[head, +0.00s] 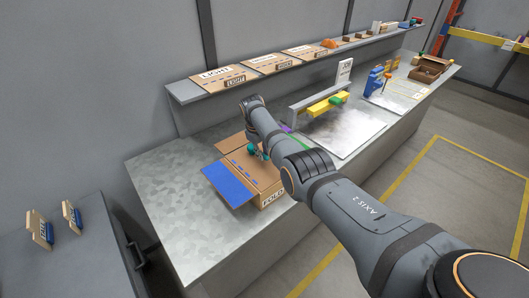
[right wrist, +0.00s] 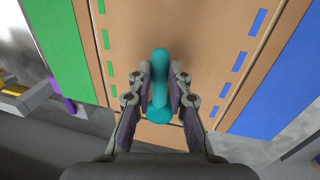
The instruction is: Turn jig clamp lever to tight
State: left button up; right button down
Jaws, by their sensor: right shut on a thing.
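The jig (head: 268,190) is a brown box-like block with a label reading FOLD, a blue panel (head: 229,184) on its left and dashed blue lines on top. It stands on the grey metal bench. The right wrist view looks down on its brown top (right wrist: 208,35). A teal clamp lever (right wrist: 160,62) with a rounded end sits between the fingers of my right gripper (right wrist: 160,92), which is shut on it. In the head view my right gripper (head: 259,152) is small and partly hidden by my arm. My left gripper is not in view.
A shelf (head: 185,93) with LIGHT-marked cards runs behind the bench (head: 165,185). A yellow block (head: 322,107) and green piece (head: 337,99) are right of the jig. A wooden box (head: 428,70) stands at the far end. The bench left of the jig is clear.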

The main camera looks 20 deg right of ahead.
jog(key=shift+a+m, duration=0.25)
jog(key=shift+m, duration=0.15)
dwell(0.3)
jog(key=c, duration=1.3)
grip_release()
jog(key=shift+a, duration=0.1)
jog(key=shift+o, duration=0.2)
jog(key=shift+r, duration=0.1)
notch_tip(320, 180, up, 12)
jog(key=a, duration=0.2)
jog(key=shift+s+a+f, duration=0.15)
jog(key=shift+s+f, duration=0.05)
jog(key=shift+s, duration=0.15)
